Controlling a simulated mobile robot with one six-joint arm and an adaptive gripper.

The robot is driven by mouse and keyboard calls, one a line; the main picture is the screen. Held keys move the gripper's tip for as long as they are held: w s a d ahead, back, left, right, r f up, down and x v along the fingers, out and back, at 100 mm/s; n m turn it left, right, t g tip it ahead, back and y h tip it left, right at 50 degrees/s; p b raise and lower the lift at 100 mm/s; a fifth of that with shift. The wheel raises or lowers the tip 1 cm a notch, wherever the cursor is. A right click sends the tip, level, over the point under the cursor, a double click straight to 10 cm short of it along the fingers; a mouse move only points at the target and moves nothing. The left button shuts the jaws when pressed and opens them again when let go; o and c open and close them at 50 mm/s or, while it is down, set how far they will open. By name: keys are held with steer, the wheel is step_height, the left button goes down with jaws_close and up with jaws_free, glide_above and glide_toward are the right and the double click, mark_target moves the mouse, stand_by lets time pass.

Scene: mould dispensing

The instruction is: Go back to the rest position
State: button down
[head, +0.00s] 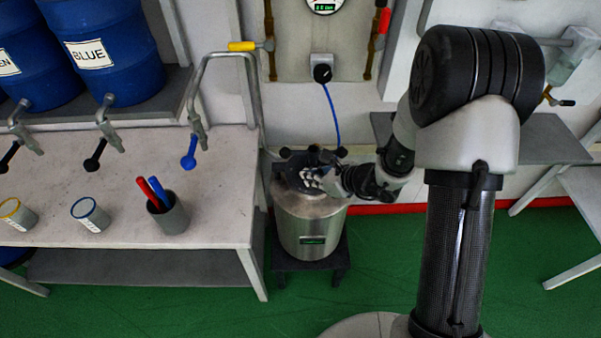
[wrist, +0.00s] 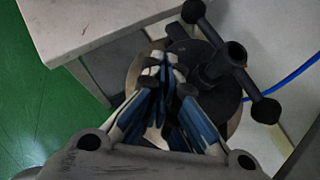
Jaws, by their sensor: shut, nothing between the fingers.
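My gripper (head: 313,176) is at the top of a steel pressure pot (head: 312,228), above its lid. In the wrist view my gripper (wrist: 165,68) has its fingertips close together with nothing between them. The pot's dark lid (wrist: 215,100) and a black handle with ball ends (wrist: 233,66) lie just beyond and right of the fingers. Whether the fingertips touch the lid or handle I cannot tell. My arm reaches in from the right, and the gripper hides part of the lid.
A white table (head: 120,180) stands left of the pot, its corner close to my gripper. It holds a grey cup (head: 168,216) with red and blue sticks. A blue hose (head: 332,115) runs down to the pot from the wall. Green floor (head: 390,270) is clear in front.

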steer(key=v, duration=0.3)
steer(key=p+v, duration=0.1)
steer(key=v, duration=0.1)
steer(key=shift+s+a, duration=0.25)
steer(key=shift+a, duration=0.05)
steer(key=s+a+r+n+g, duration=0.4)
steer(key=s+r+n, duration=0.9)
steer(key=r+n, duration=0.3)
steer(key=s+d+r+n+t+h, duration=0.1)
steer(key=s+d+r+n+h, duration=0.2)
steer(key=s+d+n+h, duration=0.1)
steer(key=s+d+r+n+t+h, duration=0.1)
steer(key=s+d+r+n+h, duration=0.2)
steer(key=s+d+n, duration=0.3)
steer(key=s+d, duration=0.2)
steer(key=d, duration=0.1)
steer(key=shift+d+r+h, duration=0.25)
steer(key=shift+r+h, duration=0.15)
